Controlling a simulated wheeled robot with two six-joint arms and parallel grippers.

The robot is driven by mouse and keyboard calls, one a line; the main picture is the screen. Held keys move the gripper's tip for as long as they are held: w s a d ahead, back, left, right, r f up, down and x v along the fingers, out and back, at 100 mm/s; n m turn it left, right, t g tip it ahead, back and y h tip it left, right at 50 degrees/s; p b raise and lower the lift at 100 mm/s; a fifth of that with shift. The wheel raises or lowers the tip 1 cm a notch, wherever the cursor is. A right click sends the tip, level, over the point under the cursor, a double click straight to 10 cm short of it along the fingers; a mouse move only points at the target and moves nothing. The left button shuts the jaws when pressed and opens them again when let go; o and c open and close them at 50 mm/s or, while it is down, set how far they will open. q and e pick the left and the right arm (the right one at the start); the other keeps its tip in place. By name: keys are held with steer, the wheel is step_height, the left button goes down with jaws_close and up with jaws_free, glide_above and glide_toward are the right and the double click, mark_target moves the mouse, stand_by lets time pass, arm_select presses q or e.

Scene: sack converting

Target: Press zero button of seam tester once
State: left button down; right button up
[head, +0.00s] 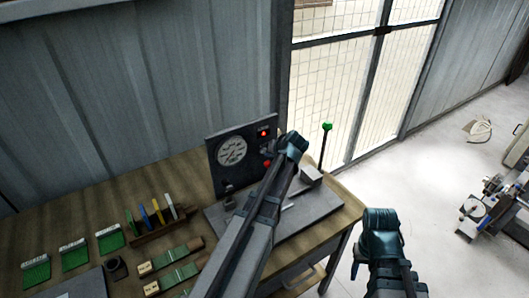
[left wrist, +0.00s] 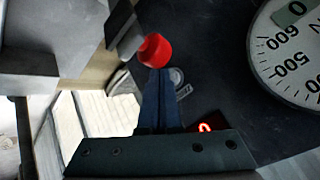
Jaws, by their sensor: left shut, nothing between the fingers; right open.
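The seam tester (head: 222,150) stands on the workbench, with a dark upright panel, a round dial (head: 231,151) and a small red-lit display (head: 263,133). A red round button (head: 267,163) sits low on the panel's right side; it also shows in the left wrist view (left wrist: 155,50). My left gripper (head: 292,147) is in front of the panel. Its shut, empty fingers (left wrist: 159,75) point at the panel just beside the red button; contact cannot be told. A grey ring-like part (left wrist: 177,81) is partly hidden behind the fingers. No button label is readable. My right gripper (head: 381,222) is open, right of the bench.
A green-knobbed lever (head: 327,127) rises at the tester's right. A rack of coloured pieces (head: 160,222), green-and-white items (head: 73,255) and green strips (head: 178,276) lie on the bench (head: 180,178). Open floor (head: 440,150) lies to the right, with machinery (head: 490,205) at the edge.

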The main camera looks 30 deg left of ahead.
arm_select(q)
steer(key=shift+s+d, duration=0.25)
steer(key=shift+d, duration=0.1)
steer(key=d, duration=0.1)
steer(key=s+d, duration=0.1)
steer(key=d, duration=0.1)
steer(key=s+d, duration=0.1)
steer(key=shift+s+d, duration=0.15)
steer(key=shift+s, duration=0.1)
stand_by(0.3)
stand_by(0.6)
steer(key=s+d+f+m+g+h, duration=0.2)
steer(key=s+d+f+m+h, duration=0.1)
steer(key=s+d, duration=0.9)
steer(key=s+d+f+m+g+h, duration=0.3)
steer(key=s+d+m, duration=0.1)
steer(key=s+d, duration=0.7)
steer(key=shift+s+d, duration=0.35)
steer(key=shift+d, duration=0.5)
